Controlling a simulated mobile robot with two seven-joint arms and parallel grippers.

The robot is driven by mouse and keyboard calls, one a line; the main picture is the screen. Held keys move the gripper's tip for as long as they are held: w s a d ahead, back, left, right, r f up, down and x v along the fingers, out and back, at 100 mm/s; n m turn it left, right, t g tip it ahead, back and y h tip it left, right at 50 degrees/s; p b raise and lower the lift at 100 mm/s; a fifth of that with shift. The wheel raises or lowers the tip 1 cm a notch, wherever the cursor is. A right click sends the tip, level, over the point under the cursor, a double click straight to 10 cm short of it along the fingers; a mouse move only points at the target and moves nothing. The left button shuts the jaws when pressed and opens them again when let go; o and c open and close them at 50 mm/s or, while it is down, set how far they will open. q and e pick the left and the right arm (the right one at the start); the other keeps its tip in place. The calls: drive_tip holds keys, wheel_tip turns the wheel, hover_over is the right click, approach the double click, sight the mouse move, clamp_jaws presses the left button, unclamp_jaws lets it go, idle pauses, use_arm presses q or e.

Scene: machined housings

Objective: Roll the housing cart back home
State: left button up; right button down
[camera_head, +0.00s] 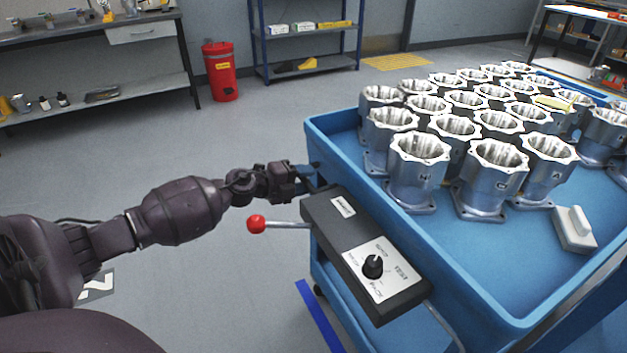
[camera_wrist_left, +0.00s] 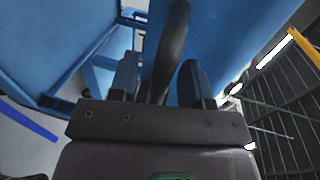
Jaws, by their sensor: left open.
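The blue housing cart (camera_head: 345,160) stands at the right of the head view, its tray loaded with several metal housings (camera_head: 417,172). My left gripper (camera_head: 308,180) is at the near left corner of the cart, beside the dark control box. In the left wrist view the fingers of my left gripper (camera_wrist_left: 158,82) are apart, with a dark curved handle bar (camera_wrist_left: 174,40) between them. I cannot tell whether either finger touches the bar. The control box (camera_head: 340,225) carries a black knob (camera_head: 373,266) and a lever with a red ball (camera_head: 256,224). My right gripper is not in view.
A white block-like object (camera_head: 574,232) lies in the tray's near right part. A red bin (camera_head: 221,72) and a blue shelf (camera_head: 262,45) stand at the back. A workbench (camera_head: 150,32) is at the left. The grey floor left of the cart is open. A blue floor line (camera_head: 318,315) runs beside the cart.

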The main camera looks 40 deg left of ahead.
use_arm(q)
drive_tip(key=shift+x, duration=1)
drive_tip(key=shift+c, duration=0.2)
clamp_jaws()
